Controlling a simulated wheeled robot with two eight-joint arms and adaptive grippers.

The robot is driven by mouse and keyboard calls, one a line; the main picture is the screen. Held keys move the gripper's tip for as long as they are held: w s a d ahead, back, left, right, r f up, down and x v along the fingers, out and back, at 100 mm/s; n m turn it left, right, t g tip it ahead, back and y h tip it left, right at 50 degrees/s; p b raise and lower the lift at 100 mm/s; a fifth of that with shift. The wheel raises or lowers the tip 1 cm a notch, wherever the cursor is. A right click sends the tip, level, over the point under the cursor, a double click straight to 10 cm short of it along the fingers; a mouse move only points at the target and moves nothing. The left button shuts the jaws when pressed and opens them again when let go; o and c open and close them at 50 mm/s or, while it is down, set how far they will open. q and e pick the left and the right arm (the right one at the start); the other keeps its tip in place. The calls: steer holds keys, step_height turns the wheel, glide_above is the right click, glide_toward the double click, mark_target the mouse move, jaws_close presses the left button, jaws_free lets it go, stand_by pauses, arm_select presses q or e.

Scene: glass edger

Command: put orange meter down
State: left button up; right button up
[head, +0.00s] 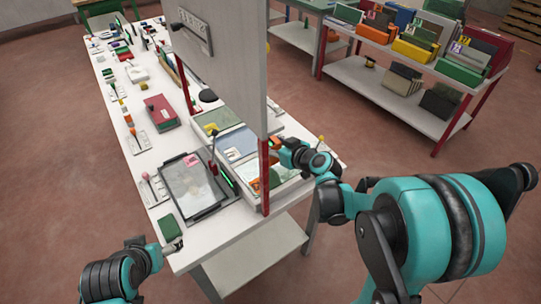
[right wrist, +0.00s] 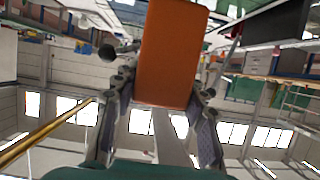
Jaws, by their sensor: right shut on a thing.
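The orange meter (right wrist: 170,50) is a flat orange block between the two fingers of my right gripper (right wrist: 163,88) in the right wrist view. The gripper is shut on it and no surface shows touching the meter there. In the head view my right gripper (head: 276,148) is beside the red post at the right end of the white table, with a bit of orange at its tip, partly hidden by the post and panel. My left gripper (head: 172,247) is at the table's near left edge, close to a dark green block (head: 170,228); its fingers are too small to judge.
The white table (head: 226,222) holds a dark framed plate (head: 190,185), trays (head: 238,142) with small items and a red box (head: 162,112). A tall grey panel (head: 225,70) with red posts (head: 265,178) stands beside my right gripper. A rack (head: 385,90) stands behind right.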

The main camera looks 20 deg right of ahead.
step_height(320, 180, down, 4)
steer(key=shift+f+b, duration=0.2)
steer(key=shift+b, duration=0.85)
steer(key=shift+s+r, duration=0.1)
steer(key=shift+r, duration=0.05)
steer(key=o, duration=1.3)
steer(key=shift+o, duration=0.2)
